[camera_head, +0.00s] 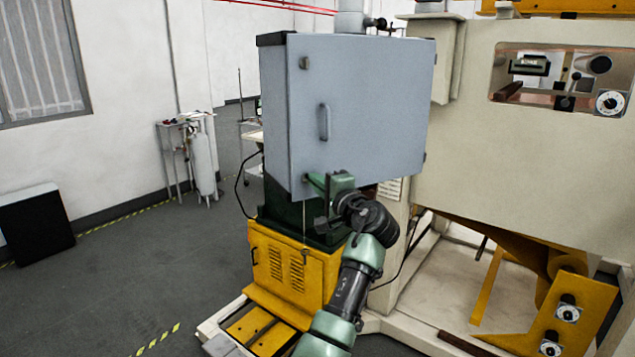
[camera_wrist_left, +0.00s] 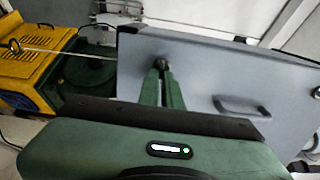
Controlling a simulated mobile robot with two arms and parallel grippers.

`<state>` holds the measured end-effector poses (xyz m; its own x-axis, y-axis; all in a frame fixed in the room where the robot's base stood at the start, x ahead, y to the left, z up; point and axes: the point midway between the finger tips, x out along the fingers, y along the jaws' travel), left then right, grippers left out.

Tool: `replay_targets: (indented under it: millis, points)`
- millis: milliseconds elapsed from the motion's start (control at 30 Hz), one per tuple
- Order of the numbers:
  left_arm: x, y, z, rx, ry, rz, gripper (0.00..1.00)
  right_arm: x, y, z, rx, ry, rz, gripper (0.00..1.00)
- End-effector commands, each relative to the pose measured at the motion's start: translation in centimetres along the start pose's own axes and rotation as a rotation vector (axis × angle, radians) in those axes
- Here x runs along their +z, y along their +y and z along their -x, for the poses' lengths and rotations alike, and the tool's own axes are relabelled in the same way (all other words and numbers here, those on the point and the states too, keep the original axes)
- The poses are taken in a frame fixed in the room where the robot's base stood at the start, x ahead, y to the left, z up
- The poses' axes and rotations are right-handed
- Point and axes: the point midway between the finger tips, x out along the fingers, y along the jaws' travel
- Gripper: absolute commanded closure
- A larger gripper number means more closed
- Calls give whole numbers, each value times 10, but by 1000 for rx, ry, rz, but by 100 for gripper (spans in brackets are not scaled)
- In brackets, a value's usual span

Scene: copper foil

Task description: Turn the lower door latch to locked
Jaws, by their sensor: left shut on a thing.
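The grey-blue cabinet door (camera_head: 365,110) is shut, with a handle (camera_head: 324,122) at its middle and an upper latch (camera_head: 304,62) near its top left corner. My left gripper (camera_head: 312,180) is at the door's lower left corner, its green fingers pointing at the door. In the left wrist view the fingertips (camera_wrist_left: 162,72) are closed around the small dark lower latch (camera_wrist_left: 162,63). The fingers hide most of the latch, so its turn angle cannot be made out. The door handle also shows in the left wrist view (camera_wrist_left: 240,106). My right gripper is not in view.
A yellow base cabinet (camera_head: 290,270) stands below the door. A thin cord (camera_head: 304,220) hangs near the gripper. A large beige machine (camera_head: 540,150) stands close on the right. The floor (camera_head: 150,270) on the left is open.

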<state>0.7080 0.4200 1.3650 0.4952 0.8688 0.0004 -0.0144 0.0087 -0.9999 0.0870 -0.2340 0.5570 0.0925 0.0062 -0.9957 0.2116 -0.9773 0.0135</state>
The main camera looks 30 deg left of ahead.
Motion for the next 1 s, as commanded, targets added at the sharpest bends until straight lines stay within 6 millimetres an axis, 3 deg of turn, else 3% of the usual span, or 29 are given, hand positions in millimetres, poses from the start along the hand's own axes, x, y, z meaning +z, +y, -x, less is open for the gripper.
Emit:
replay_targets:
  millis: [133,233,633,1000]
  points:
    - [1,-4,-1,-7,-2,1,100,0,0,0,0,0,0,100]
    - [1,-4,-1,-7,-1,2,73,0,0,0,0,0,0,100]
    - [0,1,6,-2,1,3,73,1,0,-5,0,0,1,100]
    - [0,2,64,-3,0,3,73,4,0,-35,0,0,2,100]
